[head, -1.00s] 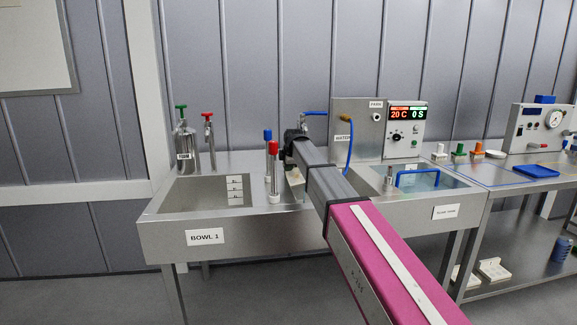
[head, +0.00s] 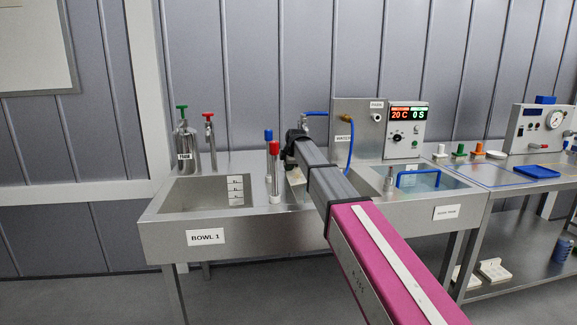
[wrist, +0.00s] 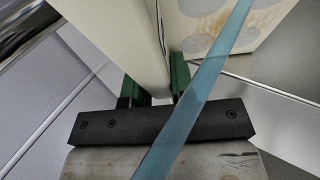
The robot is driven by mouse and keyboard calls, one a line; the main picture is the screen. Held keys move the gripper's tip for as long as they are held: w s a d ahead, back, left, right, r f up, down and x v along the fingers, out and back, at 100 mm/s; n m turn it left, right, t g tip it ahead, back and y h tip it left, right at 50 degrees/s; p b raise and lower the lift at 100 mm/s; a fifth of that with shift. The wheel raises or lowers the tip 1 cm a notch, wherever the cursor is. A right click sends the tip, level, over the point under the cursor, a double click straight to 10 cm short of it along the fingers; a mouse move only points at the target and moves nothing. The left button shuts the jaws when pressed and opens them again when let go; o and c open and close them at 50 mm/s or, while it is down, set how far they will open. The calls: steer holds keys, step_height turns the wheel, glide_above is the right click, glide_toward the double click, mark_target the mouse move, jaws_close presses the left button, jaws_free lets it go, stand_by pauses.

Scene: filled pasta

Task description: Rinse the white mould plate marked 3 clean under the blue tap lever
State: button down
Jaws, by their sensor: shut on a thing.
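My gripper (wrist: 153,92) has green fingers and is shut on a pale, off-white plate (wrist: 115,40) in the wrist view. A face with round greyish patches (wrist: 205,22) shows beyond the fingers; I cannot tell if it is the same plate. No number 3 is readable. In the head view a small pale piece of the plate (head: 296,174) shows below the end of my arm, over the sink unit; the fingers are hidden. The blue tap lever (head: 315,114) is just behind and right of my wrist. A pale blue strip (wrist: 195,100) crosses the wrist view diagonally; I cannot tell what it is.
A water-filled basin (head: 440,182) lies right of my arm. A control box (head: 404,131) and blue hose (head: 350,150) stand behind.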

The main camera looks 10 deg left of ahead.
steer(key=shift+w+a, duration=0.15)
steer(key=shift+w, duration=0.3)
steer(key=shift+w+d+f, duration=0.15)
steer(key=shift+d, duration=0.6)
steer(key=shift+w+d+f, duration=0.1)
steer(key=shift+d, duration=0.95)
steer(key=shift+w+d, duration=0.2)
steer(key=shift+d, duration=0.05)
steer(key=shift+w+r, duration=0.25)
steer(key=shift+w, duration=0.1)
steer(key=shift+s+d, duration=0.3)
stand_by(0.4)
steer(key=shift+s+d+r, duration=0.1)
steer(key=shift+s+d, duration=0.1)
steer(key=shift+d, duration=0.75)
steer(key=shift+s+d, duration=0.15)
steer(key=shift+s, duration=0.1)
